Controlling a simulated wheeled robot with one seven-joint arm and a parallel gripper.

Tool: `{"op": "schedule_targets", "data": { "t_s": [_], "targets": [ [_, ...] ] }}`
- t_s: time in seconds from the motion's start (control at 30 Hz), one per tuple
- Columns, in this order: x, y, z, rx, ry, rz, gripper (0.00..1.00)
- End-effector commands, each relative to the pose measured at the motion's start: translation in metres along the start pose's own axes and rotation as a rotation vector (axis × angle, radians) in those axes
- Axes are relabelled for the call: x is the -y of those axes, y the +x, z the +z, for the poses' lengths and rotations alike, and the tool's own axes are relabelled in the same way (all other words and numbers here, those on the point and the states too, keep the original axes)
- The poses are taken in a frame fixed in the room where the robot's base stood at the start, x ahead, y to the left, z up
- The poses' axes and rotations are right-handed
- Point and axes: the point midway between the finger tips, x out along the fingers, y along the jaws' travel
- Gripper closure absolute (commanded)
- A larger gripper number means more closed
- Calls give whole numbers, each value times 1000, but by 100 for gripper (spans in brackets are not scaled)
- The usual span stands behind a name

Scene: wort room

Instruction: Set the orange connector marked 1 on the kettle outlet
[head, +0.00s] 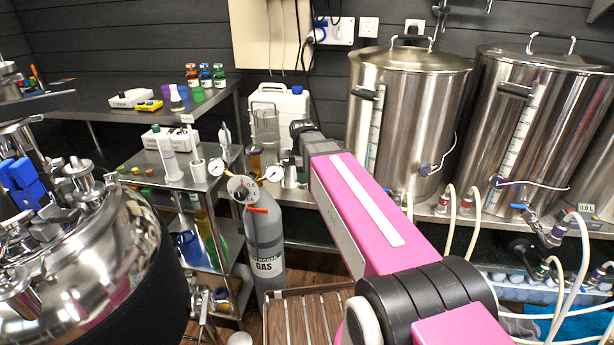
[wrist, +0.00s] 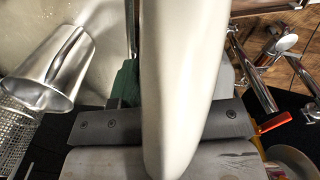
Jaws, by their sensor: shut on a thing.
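My gripper (wrist: 165,125) shows in the wrist view as a dark grey bar with screws, mostly covered by a long smooth white thing (wrist: 182,70) that it is shut on. I cannot tell what this white thing is. A green piece (wrist: 125,85) shows behind it. In the head view my pink arm reaches toward the back wall and its jaws are not clear. The left steel kettle (head: 410,110) and right steel kettle (head: 540,120) stand on a bench to the right. A blue-handled outlet valve (head: 520,207) is at the right kettle's foot. I cannot make out an orange connector marked 1.
A gas cylinder (head: 264,250) with gauges stands left of my arm. A steel vessel (head: 75,270) fills the lower left. Pale hoses (head: 479,225) with red and purple connectors hang by the kettles. A metal jug (wrist: 48,68) is at left in the wrist view.

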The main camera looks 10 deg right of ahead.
Motion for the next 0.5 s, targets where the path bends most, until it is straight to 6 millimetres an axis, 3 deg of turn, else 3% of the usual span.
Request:
{"op": "schedule_targets", "data": {
  "t_s": [0.5],
  "targets": [
    [1, -4, -1, 0, -1, 0, 89]
  ]
}}
